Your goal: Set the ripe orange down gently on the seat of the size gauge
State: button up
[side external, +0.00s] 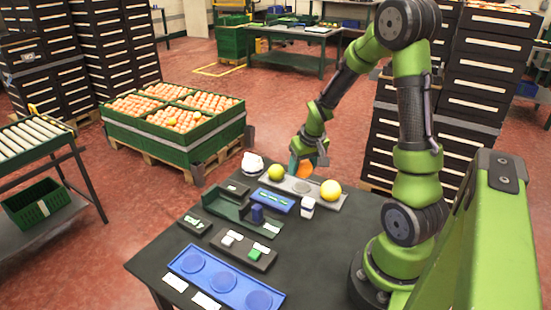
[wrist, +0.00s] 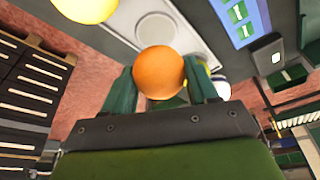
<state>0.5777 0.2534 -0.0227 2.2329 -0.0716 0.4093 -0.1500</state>
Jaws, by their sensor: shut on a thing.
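My gripper (side external: 301,160) is shut on the ripe orange (side external: 305,171), which sits between its green fingers. The wrist view shows the orange (wrist: 158,72) with my gripper (wrist: 163,88) on either side of it. The orange is beside the back edge of a grey tray (side external: 318,199), near its empty round seat (side external: 302,186); the wrist view also shows the seat (wrist: 158,28). I cannot tell the gap beneath the orange.
The table's right front is clear.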

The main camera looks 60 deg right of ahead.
notch_tip(320, 180, up, 5)
jog(key=shift+w+a+f, duration=0.15)
jog(key=shift+f, duration=0.05)
jog(key=shift+w+a, duration=0.3)
jog(key=shift+a, duration=0.2)
jog(key=w+a+n+y, duration=0.2)
jog(key=w+a+n, duration=0.5)
jog(key=w+a, duration=0.9)
jog(key=shift+t, duration=0.3)
jog(key=shift+s+a+f, duration=0.3)
jog(key=shift+f, duration=1)
jog(key=shift+s+a+f, duration=0.25)
jog(key=shift+f, duration=1)
jog(key=shift+s+a+f, duration=0.3)
jog(key=shift+f, duration=1)
jog(key=shift+f, duration=0.55)
jog(key=o, duration=1.4)
